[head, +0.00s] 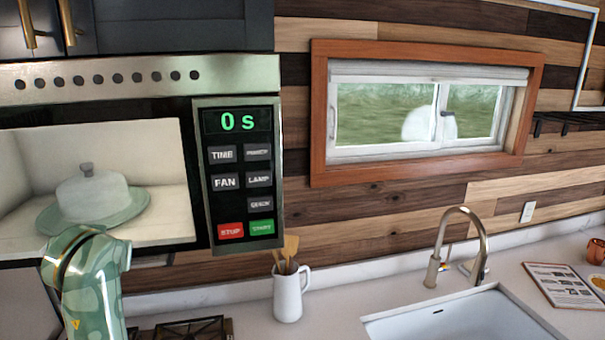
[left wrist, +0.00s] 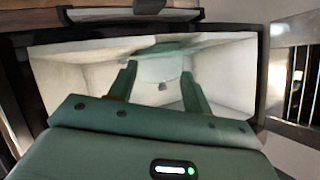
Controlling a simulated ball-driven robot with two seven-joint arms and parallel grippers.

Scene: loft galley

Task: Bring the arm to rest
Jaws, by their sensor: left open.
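My left arm (head: 92,290) rises at the lower left of the head view, in front of the microwave (head: 235,75). Its gripper is hidden there. In the left wrist view my left gripper (left wrist: 158,69) is open, its two green fingers apart with nothing between the tips. The fingers point toward the microwave's pale interior. Inside it, a white domed cover (head: 92,197) with a grey knob stands on a green plate (head: 50,222). In the wrist view the cover (left wrist: 160,72) appears upside down beyond the fingers. I cannot tell the gap between them. My right gripper is not in view.
A white jug (head: 288,297) of wooden utensils stands on the counter right of the microwave. A hob grate (head: 190,330) lies below. A sink (head: 460,320) with a faucet (head: 470,240) is farther right, near an open book (head: 565,285). Dark cabinets (head: 170,25) hang above.

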